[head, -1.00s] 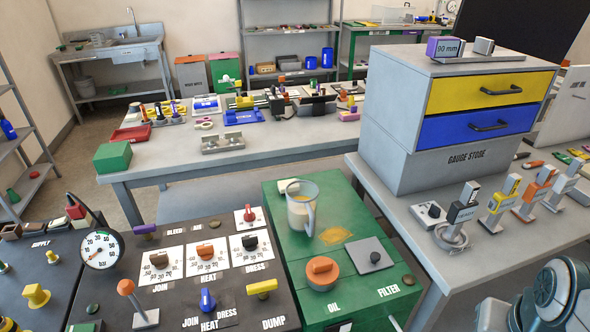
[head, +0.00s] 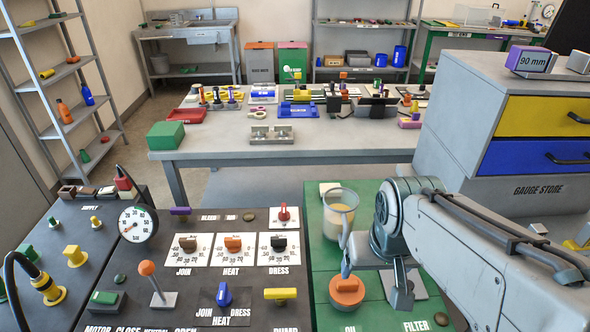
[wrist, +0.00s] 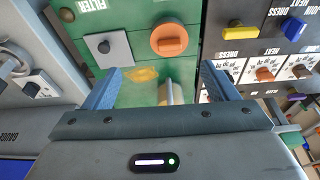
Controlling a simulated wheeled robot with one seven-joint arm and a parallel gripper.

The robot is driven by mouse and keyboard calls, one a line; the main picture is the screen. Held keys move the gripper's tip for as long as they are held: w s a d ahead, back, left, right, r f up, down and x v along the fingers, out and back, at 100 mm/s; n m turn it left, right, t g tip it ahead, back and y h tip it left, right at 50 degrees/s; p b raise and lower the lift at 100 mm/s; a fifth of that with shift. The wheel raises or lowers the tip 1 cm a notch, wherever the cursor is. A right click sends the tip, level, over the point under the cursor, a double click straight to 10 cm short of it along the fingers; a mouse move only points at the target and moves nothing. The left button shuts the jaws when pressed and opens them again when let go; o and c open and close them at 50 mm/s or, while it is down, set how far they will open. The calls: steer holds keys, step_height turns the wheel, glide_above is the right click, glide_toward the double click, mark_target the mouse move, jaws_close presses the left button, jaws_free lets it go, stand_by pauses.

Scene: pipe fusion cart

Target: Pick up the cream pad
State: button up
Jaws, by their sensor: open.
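A small cream pad (head: 329,187) lies at the back left corner of the green cabinet top in the head view, just behind a clear jug (head: 340,212) with pale yellow contents. The jug hides part of that corner. In the wrist view my gripper (wrist: 160,72) is open, with its two blue fingers apart over the green top. Part of the jug (wrist: 173,92) shows between the fingers, and I cannot make out the pad there. In the head view my arm comes in from the right, and its end is over the green top, right of the jug.
An orange oil cap (head: 347,290) and a grey filter plate (wrist: 108,48) sit on the green top (head: 322,262). The black control panel (head: 225,265) with dials and levers adjoins on the left. The gauge store cabinet (head: 480,150) stands right; a workbench (head: 330,133) is behind.

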steer(key=shift+o, duration=0.3)
steer(key=w+r+p, duration=0.1)
steer(key=w+r, duration=0.1)
steer(key=w, duration=0.6)
steer(key=shift+w+r+h, duration=0.15)
steer(key=shift+w+h, duration=0.25)
steer(key=t+p, duration=0.2)
steer(key=p, duration=0.3)
glide_above(331, 187)
steer(key=s, duration=0.2)
steer(key=shift+y, duration=0.4)
step_height(331, 187, down, 15)
steer(key=shift+a+r, duration=0.15)
steer(key=shift+s+p+x, duration=0.2)
steer(key=shift+p+x, duration=0.3)
steer(key=shift+x, duration=0.85)
steer(key=shift+s+p+x, duration=0.2)
steer(key=shift+p+x, duration=0.25)
steer(key=shift+x, duration=0.9)
steer(key=c, duration=1.1)
